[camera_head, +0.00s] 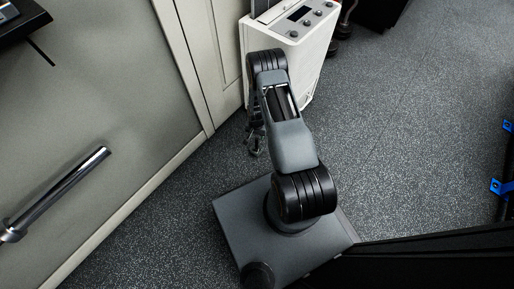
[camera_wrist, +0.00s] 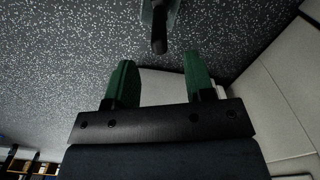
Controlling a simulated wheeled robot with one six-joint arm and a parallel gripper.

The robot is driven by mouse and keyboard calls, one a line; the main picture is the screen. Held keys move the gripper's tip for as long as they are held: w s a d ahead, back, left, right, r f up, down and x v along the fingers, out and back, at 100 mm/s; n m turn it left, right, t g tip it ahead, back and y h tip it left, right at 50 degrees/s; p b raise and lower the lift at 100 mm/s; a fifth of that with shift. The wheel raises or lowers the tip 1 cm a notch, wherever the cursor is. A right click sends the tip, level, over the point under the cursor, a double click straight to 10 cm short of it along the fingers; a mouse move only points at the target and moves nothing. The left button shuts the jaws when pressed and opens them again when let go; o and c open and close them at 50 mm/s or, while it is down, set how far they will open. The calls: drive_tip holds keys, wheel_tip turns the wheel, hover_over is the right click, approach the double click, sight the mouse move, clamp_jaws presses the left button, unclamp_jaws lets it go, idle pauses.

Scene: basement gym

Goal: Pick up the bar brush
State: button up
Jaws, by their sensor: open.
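A dark, rounded handle-like piece with a grey part beside it, possibly the bar brush (camera_wrist: 159,32), shows at the top middle of the wrist view. It is cut off by the frame edge, so I cannot be sure what it is. My gripper (camera_wrist: 158,64) has its two green fingers spread apart with nothing between them. The dark piece lies beyond the fingertips, roughly in line with the gap and apart from them. In the head view my gripper (camera_head: 256,142) hangs low beside the white unit, partly hidden by my arm. I cannot make out the brush there.
A white unit with knobs and a display (camera_head: 297,32) stands close behind my arm. A pale wall panel (camera_head: 110,70) with a metal bar (camera_head: 65,190) is on the left. Speckled grey floor (camera_head: 410,130) is open on the right, with blue-and-black equipment (camera_head: 500,187) at the edge.

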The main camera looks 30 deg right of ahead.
sight(257, 138)
drive_tip(key=shift+f+b, duration=1.8)
drive_tip(key=shift+f, duration=1.75)
clamp_jaws()
